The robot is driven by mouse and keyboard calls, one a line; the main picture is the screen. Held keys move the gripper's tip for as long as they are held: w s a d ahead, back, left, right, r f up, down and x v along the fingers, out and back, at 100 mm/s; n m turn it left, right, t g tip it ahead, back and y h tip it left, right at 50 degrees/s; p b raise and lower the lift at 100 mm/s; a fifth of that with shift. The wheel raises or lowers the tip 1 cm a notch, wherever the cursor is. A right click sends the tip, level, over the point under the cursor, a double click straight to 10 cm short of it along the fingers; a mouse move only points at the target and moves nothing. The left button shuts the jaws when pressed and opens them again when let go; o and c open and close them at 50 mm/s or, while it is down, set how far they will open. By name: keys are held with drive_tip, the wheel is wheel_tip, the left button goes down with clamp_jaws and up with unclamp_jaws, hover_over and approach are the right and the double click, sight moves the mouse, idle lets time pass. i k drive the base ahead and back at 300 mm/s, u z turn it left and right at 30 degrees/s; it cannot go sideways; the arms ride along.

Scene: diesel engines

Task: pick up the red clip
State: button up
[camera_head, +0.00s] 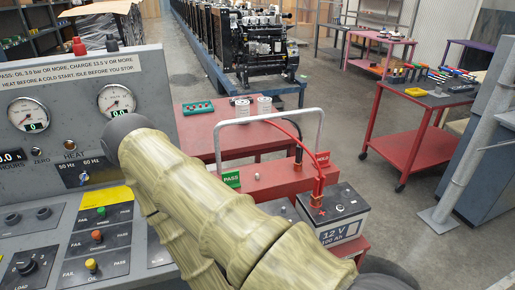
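A red clip-like piece (316,199) sits on top of the black and white 12 V battery (333,213), at the end of a red cable (321,172). A black piece (298,157) at the end of a dark cable is beside it, to the upper left. A small red thing (79,46) also stands on the top edge of the control panel (84,65); I cannot tell whether it is a clip. My arm crosses the lower middle of the head view, in front of the panel and the red bench. My gripper is not visible.
A grey metal handle frame (267,114) rises over the red stand, with a green PASS sign (231,179) and a red sign (322,158). A red table (208,145) is behind. A red cart (411,140) stands right, with open floor around it. Engines (258,45) line the back.

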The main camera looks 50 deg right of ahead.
sight(317, 194)
drive_tip(key=u, duration=0.45)
drive_tip(key=k, duration=1.05)
drive_tip(key=z, duration=1.65)
drive_tip(key=i, duration=0.25)
drive_tip(key=u, duration=0.05)
